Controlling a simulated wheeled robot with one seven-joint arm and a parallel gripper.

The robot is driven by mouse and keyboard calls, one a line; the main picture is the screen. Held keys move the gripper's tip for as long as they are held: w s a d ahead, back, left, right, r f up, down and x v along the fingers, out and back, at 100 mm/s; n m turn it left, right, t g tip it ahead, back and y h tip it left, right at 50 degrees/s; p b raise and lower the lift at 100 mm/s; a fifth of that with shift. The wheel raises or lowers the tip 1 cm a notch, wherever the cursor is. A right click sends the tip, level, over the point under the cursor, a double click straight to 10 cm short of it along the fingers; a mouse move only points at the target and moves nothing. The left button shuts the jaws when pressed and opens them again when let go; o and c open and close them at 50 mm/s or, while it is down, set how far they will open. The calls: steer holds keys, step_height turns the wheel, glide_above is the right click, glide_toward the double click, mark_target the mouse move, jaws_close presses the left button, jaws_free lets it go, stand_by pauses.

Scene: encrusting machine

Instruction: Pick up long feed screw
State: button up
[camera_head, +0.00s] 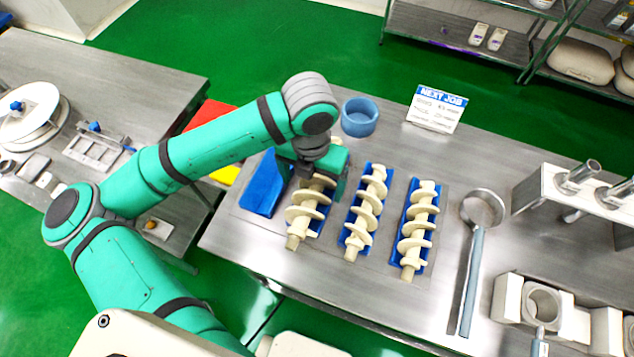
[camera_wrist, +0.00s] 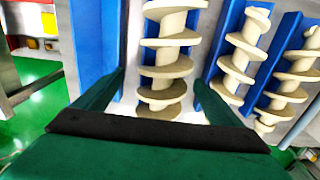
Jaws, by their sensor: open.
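Three cream feed screws lie in blue holders on the steel table. The left screw (camera_head: 307,214) has its far end hidden under my gripper. The middle screw (camera_head: 365,212) and right screw (camera_head: 418,230) are in full view. I cannot tell for sure which one is the long feed screw. My gripper (camera_head: 320,178) is open above the far part of the left screw. In the wrist view the left screw (camera_wrist: 168,65) shows between the two fingers, with nothing gripped. The other two screws (camera_wrist: 244,55) and (camera_wrist: 293,82) lie to its right.
An empty-looking blue holder (camera_head: 263,184) lies left of the screws. A blue cup (camera_head: 359,117) and a "NEXT JOB" sign (camera_head: 437,109) stand behind. A long-handled strainer (camera_head: 476,262) lies to the right. Metal fixtures (camera_head: 545,300) crowd the right end.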

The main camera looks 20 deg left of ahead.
steer(key=f, duration=0.4)
steer(key=shift+w+d+f, duration=0.15)
steer(key=shift+d, duration=0.15)
steer(key=c, duration=1.5)
steer(key=shift+c, duration=0.2)
